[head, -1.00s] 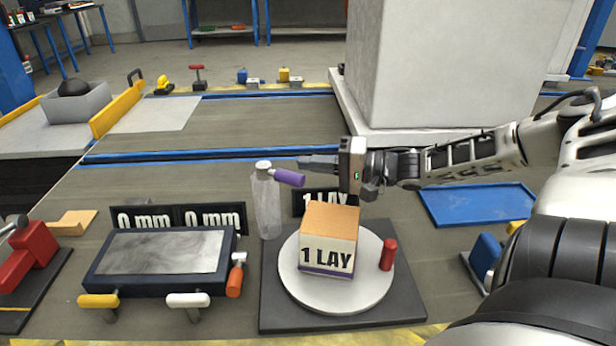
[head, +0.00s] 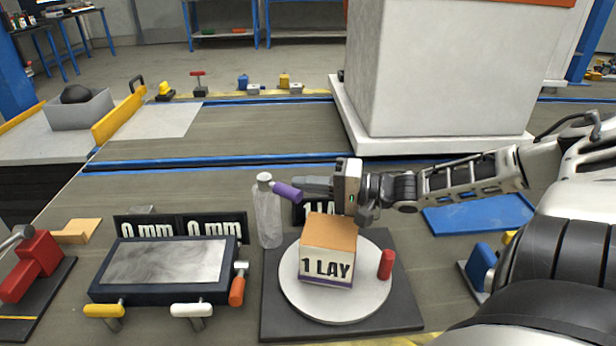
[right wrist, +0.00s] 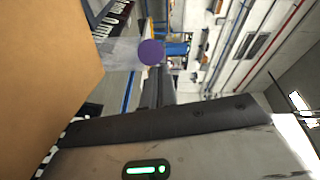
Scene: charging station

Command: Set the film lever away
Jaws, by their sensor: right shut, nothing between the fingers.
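The film lever is a purple handle (head: 287,191) pointing right from the top of the upright clear film roll (head: 267,215). In the right wrist view, its round purple end (right wrist: 151,52) shows near the top middle. My right gripper (head: 306,183) is shut and empty, with its fingers pointing left at the lever's height. The fingertips are close to the lever's right end and look slightly behind it. I cannot tell whether they touch. My left gripper is not in view.
A box marked "1 LAY" (head: 327,262) sits on the round turntable (head: 370,295) just below my gripper, with a red handle (head: 386,265) beside it. A framed panel (head: 165,262) stands left. A blue tray (head: 478,213) lies to the right under my arm.

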